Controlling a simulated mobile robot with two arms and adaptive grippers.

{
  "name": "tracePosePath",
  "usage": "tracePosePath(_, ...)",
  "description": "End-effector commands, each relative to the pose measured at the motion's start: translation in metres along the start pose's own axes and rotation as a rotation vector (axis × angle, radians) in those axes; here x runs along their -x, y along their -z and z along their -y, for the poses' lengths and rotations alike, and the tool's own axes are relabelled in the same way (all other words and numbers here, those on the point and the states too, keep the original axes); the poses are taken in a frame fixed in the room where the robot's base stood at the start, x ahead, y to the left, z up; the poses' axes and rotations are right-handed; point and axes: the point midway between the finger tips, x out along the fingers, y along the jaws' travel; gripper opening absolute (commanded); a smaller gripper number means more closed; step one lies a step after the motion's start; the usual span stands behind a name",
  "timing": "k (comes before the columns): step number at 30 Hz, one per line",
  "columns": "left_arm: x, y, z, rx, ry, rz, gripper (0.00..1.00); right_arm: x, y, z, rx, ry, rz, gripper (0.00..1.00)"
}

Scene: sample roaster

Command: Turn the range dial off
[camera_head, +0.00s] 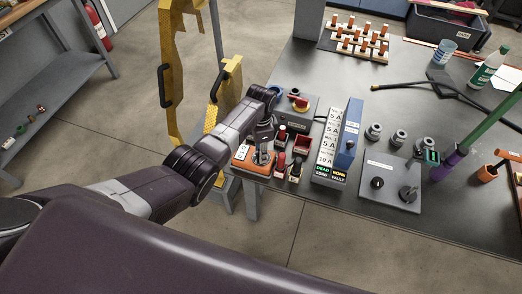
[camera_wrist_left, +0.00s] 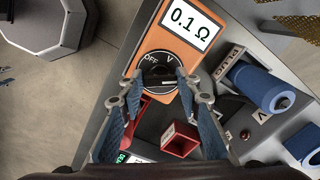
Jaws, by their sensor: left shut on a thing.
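The orange meter (camera_head: 240,162) lies at the near left corner of the dark table; it also shows in the left wrist view (camera_wrist_left: 150,42). Its display (camera_wrist_left: 190,24) reads 0.1 Ω. The black range dial (camera_wrist_left: 158,76) is below the display, with OFF and V marked around it. The dial's lower part is partly hidden by my fingers, and I cannot tell its exact setting. My left gripper (camera_head: 263,157) is over the meter. In the left wrist view its fingertips (camera_wrist_left: 160,86) are shut on the dial from both sides. My right gripper is not in view.
A grey box with a red knob (camera_head: 298,101) stands behind. A blue-sided panel (camera_head: 347,143) is to the right. Yellow frames (camera_head: 172,70) stand left of the table.

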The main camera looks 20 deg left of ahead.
Motion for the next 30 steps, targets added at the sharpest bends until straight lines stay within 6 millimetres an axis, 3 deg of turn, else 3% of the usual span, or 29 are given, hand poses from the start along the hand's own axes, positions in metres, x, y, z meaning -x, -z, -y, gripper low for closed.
tracePosePath(30, 0.001, 0.001, -0.002, 0.898, -0.001, 0.001, 0.07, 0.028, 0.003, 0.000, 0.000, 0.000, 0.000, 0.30)
